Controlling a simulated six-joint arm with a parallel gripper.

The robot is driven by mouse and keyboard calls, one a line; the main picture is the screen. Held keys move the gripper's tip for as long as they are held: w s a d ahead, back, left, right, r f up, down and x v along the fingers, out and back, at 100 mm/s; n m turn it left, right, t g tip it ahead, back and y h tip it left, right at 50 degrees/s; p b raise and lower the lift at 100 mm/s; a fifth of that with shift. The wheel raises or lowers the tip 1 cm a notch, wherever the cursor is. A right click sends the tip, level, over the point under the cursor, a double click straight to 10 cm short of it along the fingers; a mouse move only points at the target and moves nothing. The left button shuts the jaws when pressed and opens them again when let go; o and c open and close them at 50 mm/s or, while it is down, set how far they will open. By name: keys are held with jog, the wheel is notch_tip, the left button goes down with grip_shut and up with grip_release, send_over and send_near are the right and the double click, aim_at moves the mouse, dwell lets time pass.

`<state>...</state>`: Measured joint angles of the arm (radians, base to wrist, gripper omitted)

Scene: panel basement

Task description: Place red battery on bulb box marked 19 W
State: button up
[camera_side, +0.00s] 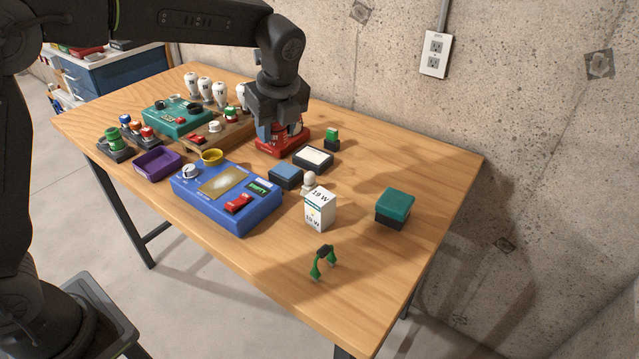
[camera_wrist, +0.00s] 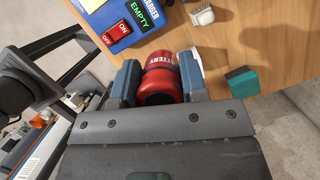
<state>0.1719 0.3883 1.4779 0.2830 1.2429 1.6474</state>
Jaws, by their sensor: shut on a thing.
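The red battery (camera_wrist: 161,74) sits between the fingers of my gripper (camera_wrist: 160,82) in the wrist view, its lettering partly visible. My gripper (camera_side: 281,136) is shut on it. In the side view the gripper is low over a red object (camera_side: 270,147) at the back middle of the table, and the battery cannot be told apart from it there. The white bulb box (camera_side: 320,210) marked 19 W stands upright nearer the front, to the right of the blue charger (camera_side: 215,210). Its top is bare.
A teal-lidded box (camera_side: 394,207) stands to the right and a green-handled item (camera_side: 322,262) lies in front. A black-and-white tray (camera_side: 313,158), a blue-topped box (camera_side: 286,175) and a small white bulb (camera_side: 309,181) lie between my gripper and the bulb box. The right table side is fairly clear.

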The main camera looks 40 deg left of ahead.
jog(key=d+f, duration=0.1)
jog(key=d, duration=0.1)
jog(key=w+d+f, duration=0.1)
jog(key=d+f, duration=0.1)
jog(key=d, duration=0.1)
jog(key=w+d+f, duration=0.1)
jog(key=d+f, duration=0.1)
jog(key=d, duration=0.1)
jog(key=shift+d+f, duration=0.1)
jog(key=shift+d, duration=0.1)
jog(key=shift+f, duration=2.05)
jog(key=shift+f, duration=0.15)
jog(key=o, duration=1)
jog(key=shift+s, duration=0.1)
jog(key=v, duration=1.2)
jog(key=shift+r, duration=0.25)
